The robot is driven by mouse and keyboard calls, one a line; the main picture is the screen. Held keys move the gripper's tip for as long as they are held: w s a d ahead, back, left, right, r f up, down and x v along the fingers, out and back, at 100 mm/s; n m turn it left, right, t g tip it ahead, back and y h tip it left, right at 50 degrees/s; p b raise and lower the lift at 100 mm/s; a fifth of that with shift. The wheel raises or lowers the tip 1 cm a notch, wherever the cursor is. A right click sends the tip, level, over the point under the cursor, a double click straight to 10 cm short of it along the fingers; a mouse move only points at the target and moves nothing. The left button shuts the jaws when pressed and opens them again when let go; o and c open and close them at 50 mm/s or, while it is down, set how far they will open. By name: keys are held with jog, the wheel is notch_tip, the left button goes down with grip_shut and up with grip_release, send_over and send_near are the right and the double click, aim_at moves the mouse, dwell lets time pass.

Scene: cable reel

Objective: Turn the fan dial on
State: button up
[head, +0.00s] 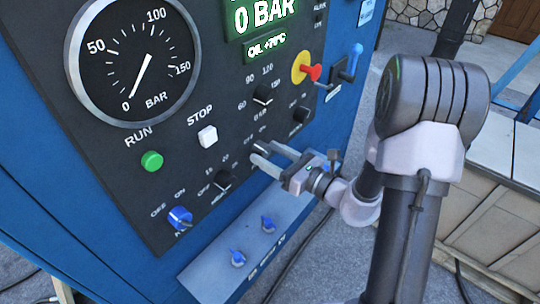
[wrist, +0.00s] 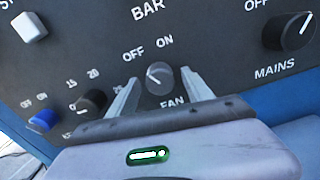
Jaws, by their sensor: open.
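The fan dial (wrist: 160,79) is a small grey round knob on the dark control panel, labelled OFF, ON and FAN in the wrist view. Its white pointer mark leans up and left, toward OFF. My gripper (wrist: 160,84) is open, with one finger on each side of the dial. Whether the fingers touch it I cannot tell. In the head view my gripper (head: 264,155) reaches the panel's lower right part, and the dial is mostly hidden by the fingers there.
The black mains dial (wrist: 290,32) is up and right of the fan dial. A black knob (wrist: 91,102) and a blue knob (wrist: 43,121) are to the left. The head view shows a green run button (head: 152,161), a white stop button (head: 208,136) and a red-yellow switch (head: 306,68).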

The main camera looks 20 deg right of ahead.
grip_shut()
jog(key=shift+m+p, duration=0.3)
jog(key=shift+p, duration=0.2)
jog(key=shift+r+m+p, duration=0.2)
jog(key=shift+m+p, duration=0.8)
jog(key=shift+p, duration=0.15)
jog(key=m+p, duration=0.3)
jog(key=shift+m+p, duration=0.3)
jog(key=shift+p, duration=0.1)
jog(key=m+p, duration=0.5)
jog(key=shift+f+m, duration=0.2)
jog(key=shift+m, duration=0.1)
